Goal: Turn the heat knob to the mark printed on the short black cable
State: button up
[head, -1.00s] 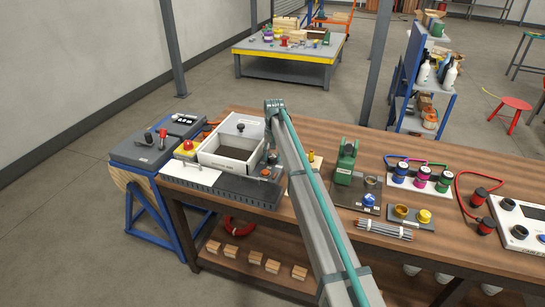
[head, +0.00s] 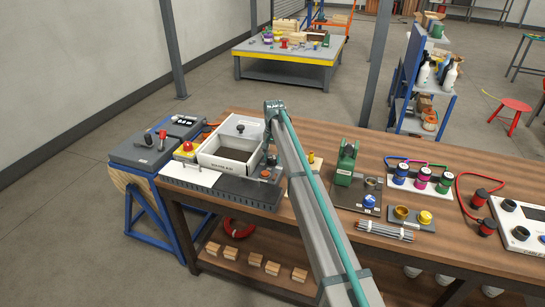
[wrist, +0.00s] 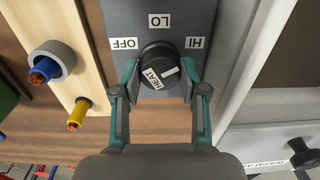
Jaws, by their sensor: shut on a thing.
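The round black heat knob (wrist: 156,64) sits on a dark grey panel in the wrist view. In the head view my arm hides the knob. I cannot make out the short black cable or its mark.
Left of the knob, a pale wooden strip (wrist: 74,25) holds a blue cable end (wrist: 44,68) in a grey collar and a yellow one (wrist: 78,115). A white open box (head: 218,160) stands close by. Spools and connectors lie farther right on the bench (head: 300,210).

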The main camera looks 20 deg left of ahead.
aim_at(273, 157)
jog(key=o, duration=1.1)
jog(key=shift+o, duration=0.2)
jog(key=shift+r, duration=0.1)
notch_tip(273, 157, up, 12)
jog(key=shift+d, duration=0.15)
